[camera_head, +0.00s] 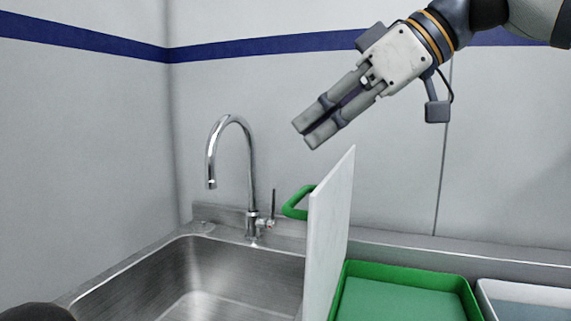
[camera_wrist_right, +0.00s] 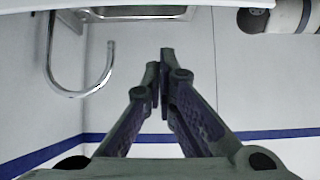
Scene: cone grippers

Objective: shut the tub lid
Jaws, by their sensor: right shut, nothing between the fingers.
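The green tub (camera_head: 466,294) stands at the lower right in the head view, beside the sink. Its white lid (camera_head: 330,235) stands upright at the tub's left side, so the tub is open. A green handle (camera_head: 296,203) sticks out from the lid's left face. My right gripper (camera_head: 308,136) is shut and empty, above and slightly left of the lid's top edge, apart from it. It points down and left. In the right wrist view the fingers (camera_wrist_right: 163,80) are together with nothing between them. My left gripper is not in view.
A steel sink (camera_head: 215,275) lies left of the lid, with a tall curved tap (camera_head: 250,180) behind it. The tap also shows in the right wrist view (camera_wrist_right: 108,70). A white container (camera_head: 530,291) stands right of the tub. Walls with a blue stripe close off the back and left.

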